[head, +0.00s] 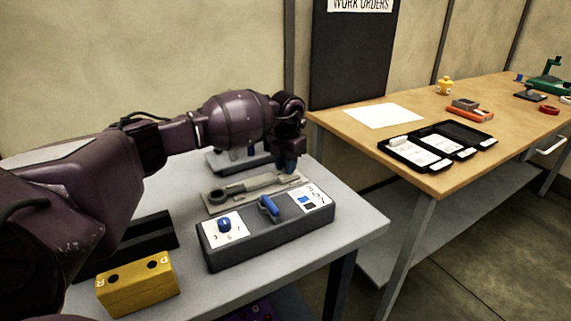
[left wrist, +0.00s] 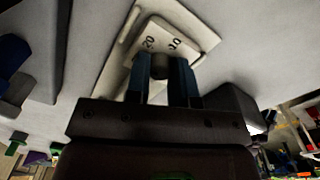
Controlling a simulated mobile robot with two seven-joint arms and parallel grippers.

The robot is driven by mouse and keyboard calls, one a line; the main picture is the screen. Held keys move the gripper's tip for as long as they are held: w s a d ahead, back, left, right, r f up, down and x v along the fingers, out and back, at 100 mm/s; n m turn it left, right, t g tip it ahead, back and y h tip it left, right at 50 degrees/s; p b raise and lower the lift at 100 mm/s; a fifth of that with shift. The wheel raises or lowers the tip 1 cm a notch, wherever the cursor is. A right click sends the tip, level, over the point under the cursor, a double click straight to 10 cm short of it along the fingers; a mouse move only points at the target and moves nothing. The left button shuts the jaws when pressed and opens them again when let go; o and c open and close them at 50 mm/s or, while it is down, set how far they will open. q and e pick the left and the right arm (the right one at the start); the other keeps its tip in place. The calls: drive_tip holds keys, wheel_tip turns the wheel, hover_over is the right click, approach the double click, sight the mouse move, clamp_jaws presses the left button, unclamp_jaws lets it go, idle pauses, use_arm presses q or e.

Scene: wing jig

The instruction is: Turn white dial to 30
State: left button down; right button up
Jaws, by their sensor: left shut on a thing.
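The white dial (left wrist: 183,35) shows in the left wrist view as a pale plate with a raised rim and the numbers 20 and 10. A round grey-brown knob (left wrist: 161,66) stands at its edge, between the two blue fingers of my left gripper (left wrist: 164,75). The gripper is shut on this knob. The dial's pointer and the 30 mark cannot be made out. In the head view my left gripper (head: 290,168) points down at the far right end of a beige plate (head: 225,207), and hides what it holds. My right gripper is not in view.
A grey control box (head: 265,248) with a blue knob and a blue lever stands in front of the plate. Another grey box (head: 222,164) is behind my arm. A yellow block (head: 138,285) sits at front left. The grey table's right end (head: 350,222) is clear.

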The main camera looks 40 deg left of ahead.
use_arm(q)
drive_tip(key=c, duration=1.2)
unclamp_jaws()
drive_tip(key=shift+c, duration=0.2)
drive_tip(key=shift+r, duration=0.1)
wheel_tip(320, 180, up, 10)
drive_tip(key=p, duration=0.1)
drive_tip(key=shift+r, duration=0.25)
drive_tip(key=shift+d, duration=0.1)
